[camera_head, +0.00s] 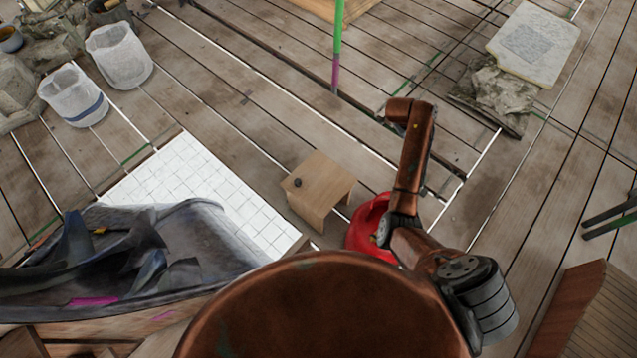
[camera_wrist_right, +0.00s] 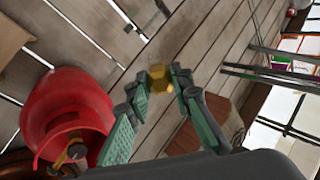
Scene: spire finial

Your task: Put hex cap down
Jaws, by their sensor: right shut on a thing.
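In the right wrist view the hex cap (camera_wrist_right: 160,77) is a small brass-yellow six-sided piece. My right gripper (camera_wrist_right: 161,80) has its green-padded fingers closed on it at the tips. The cap is in front of the plank floor; its height above anything beneath is hard to tell. In the head view my copper-coloured right arm reaches out right of centre, and I cannot make out its fingers or the cap there. My left gripper is in neither view.
A wooden stool (camera_head: 318,172) with a small dark knob on top stands left of my arm. A red rounded container (camera_head: 369,228) is partly behind the arm; it also shows in the wrist view (camera_wrist_right: 62,105). White tiles (camera_head: 190,180) lie left. Planks beyond are mostly clear.

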